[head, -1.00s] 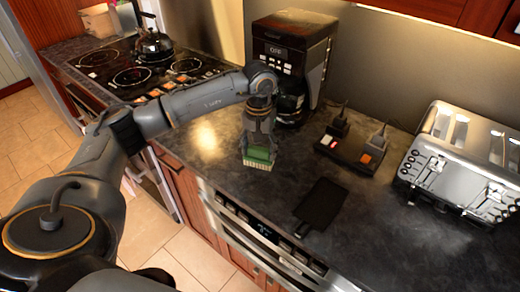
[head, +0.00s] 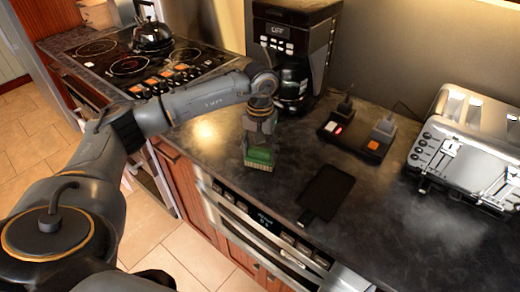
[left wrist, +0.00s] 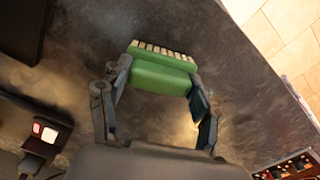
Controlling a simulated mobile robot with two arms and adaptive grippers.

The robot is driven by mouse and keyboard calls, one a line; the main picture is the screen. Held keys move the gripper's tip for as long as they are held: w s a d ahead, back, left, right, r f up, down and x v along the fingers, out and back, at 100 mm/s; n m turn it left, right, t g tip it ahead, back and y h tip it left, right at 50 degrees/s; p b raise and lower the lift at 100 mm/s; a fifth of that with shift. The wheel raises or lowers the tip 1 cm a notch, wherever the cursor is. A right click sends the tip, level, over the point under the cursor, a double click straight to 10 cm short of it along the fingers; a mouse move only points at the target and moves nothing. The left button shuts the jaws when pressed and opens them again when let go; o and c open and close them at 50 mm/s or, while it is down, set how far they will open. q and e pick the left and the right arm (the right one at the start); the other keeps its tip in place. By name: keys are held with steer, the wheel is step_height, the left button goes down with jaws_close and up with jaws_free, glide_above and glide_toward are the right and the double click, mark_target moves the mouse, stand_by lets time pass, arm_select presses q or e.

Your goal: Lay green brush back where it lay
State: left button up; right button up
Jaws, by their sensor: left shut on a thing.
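The green brush (head: 259,157) has pale bristles along its lower edge in the head view. My left gripper (head: 260,146) points down and is shut on it, close over the dark counter (head: 225,160) near its front edge. Whether the bristles touch the counter I cannot tell. In the left wrist view the green brush (left wrist: 160,72) lies between the two fingers of my left gripper (left wrist: 158,88), with its row of bristles facing away from the palm. My right gripper is not in view.
A coffee maker (head: 290,45) stands behind the gripper. A black device with small blocks (head: 357,135), a flat black slab (head: 327,193) and a silver toaster (head: 468,150) are to the right. The stove with a kettle (head: 152,36) is at the left. The counter around the brush is clear.

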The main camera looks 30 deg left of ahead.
arm_select(q)
steer(key=o, duration=1.4)
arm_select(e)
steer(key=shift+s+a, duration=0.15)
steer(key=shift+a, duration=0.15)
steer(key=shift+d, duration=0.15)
arm_select(q)
steer(key=shift+r, duration=0.1)
step_height(320, 180, up, 12)
steer(key=shift+f, duration=0.1)
